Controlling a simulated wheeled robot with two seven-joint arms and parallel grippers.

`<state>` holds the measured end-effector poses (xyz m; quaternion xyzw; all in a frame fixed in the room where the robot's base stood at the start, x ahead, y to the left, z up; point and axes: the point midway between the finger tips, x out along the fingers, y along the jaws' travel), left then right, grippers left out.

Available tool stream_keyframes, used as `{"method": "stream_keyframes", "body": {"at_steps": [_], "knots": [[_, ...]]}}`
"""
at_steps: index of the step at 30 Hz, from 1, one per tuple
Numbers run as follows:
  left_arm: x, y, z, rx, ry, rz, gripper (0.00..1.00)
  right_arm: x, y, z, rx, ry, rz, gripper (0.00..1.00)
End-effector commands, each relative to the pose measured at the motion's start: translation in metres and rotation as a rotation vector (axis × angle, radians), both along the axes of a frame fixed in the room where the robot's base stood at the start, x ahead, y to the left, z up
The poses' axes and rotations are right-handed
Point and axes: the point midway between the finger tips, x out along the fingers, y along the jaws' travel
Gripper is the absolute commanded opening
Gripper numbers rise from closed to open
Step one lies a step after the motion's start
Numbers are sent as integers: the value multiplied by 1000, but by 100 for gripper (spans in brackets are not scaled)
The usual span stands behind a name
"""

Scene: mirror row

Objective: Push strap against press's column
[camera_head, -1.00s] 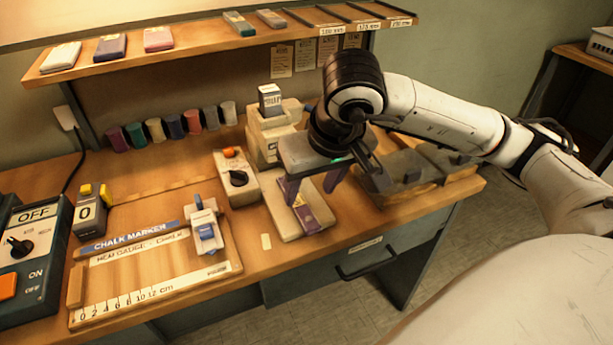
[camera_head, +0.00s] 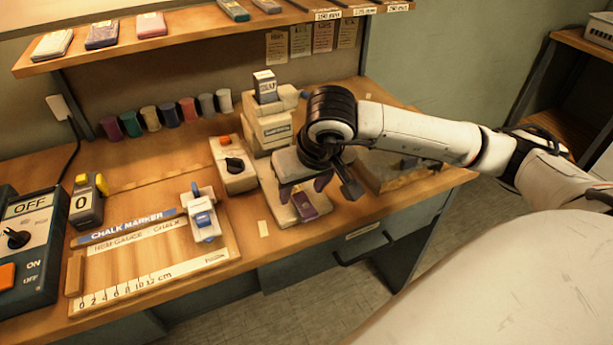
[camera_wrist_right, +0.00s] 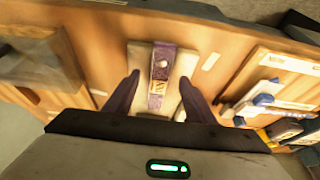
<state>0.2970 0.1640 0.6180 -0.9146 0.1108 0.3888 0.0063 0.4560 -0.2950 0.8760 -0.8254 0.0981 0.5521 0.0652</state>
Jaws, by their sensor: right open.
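The strap (camera_head: 308,207) is purple with a snap and a light patch. It lies flat on the cream base plate (camera_head: 284,216) of the press, whose column (camera_head: 272,128) rises behind it. My right gripper (camera_head: 306,188) is over the strap and hides its far part in the head view. In the right wrist view the strap (camera_wrist_right: 162,68) lies between the two open fingers (camera_wrist_right: 160,82), with a gap on each side. I cannot tell whether the fingers touch the plate. My left gripper is not in view.
A box with a dark knob (camera_head: 233,168) stands left of the press. A hem gauge board (camera_head: 150,255) lies further left. A grey block on wood (camera_head: 385,170) is at the right, close to my gripper. A shelf (camera_head: 190,35) hangs above the bench.

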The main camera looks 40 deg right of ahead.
Motion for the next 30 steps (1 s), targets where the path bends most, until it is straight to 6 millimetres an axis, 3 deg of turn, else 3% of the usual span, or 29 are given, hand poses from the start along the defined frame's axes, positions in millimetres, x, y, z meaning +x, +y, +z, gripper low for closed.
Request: {"method": "stream_keyframes", "body": {"at_steps": [6, 15, 16, 24, 30], "knots": [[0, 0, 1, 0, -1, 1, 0, 7, -1, -17, 1, 1, 0, 50], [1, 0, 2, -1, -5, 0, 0, 8, -2, -18, 1, -1, 0, 50], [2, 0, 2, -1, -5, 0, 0, 8, -2, -18, 1, -1, 0, 48], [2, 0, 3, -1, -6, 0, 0, 8, -2, -18, 1, -1, 0, 5], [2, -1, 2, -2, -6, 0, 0, 9, -3, -18, 0, -1, -1, 5]]}}
